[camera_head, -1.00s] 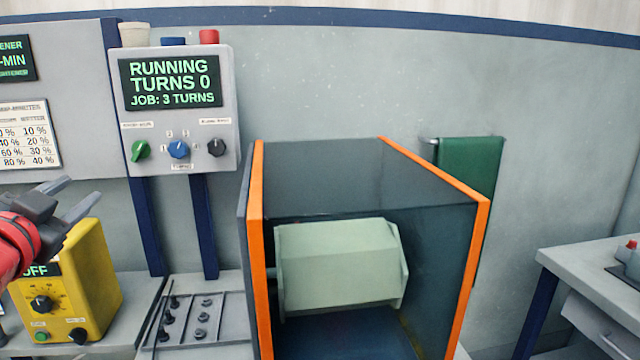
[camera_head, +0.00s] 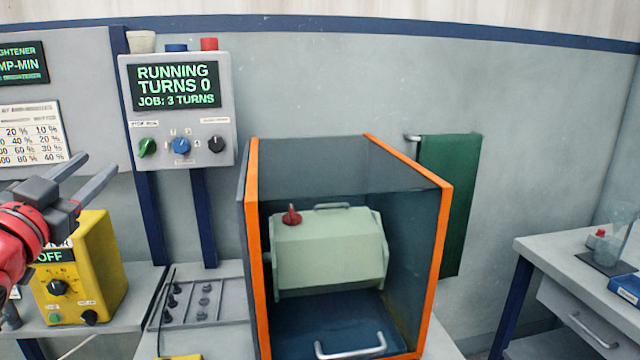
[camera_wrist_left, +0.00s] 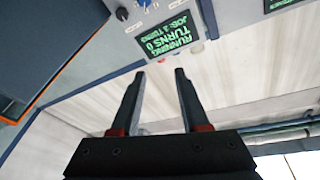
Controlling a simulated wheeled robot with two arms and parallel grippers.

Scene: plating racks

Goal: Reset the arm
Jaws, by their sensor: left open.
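My left gripper (camera_head: 84,180) is at the left edge in the head view, raised above the yellow box and pointing up and right. Its two fingers are spread apart with nothing between them. The left wrist view also shows the open, empty fingers (camera_wrist_left: 160,98), with the wall and the control panel behind them. My right gripper is not in view.
A control panel (camera_head: 225,125) reads RUNNING, TURNS 0, JOB: 3 TURNS. An orange-framed enclosure (camera_head: 252,270) holds a pale green barrel (camera_head: 330,255). A yellow box (camera_head: 105,262) reads OFF. A green cloth (camera_head: 450,190) hangs on the wall; a side table (camera_head: 545,250) stands right.

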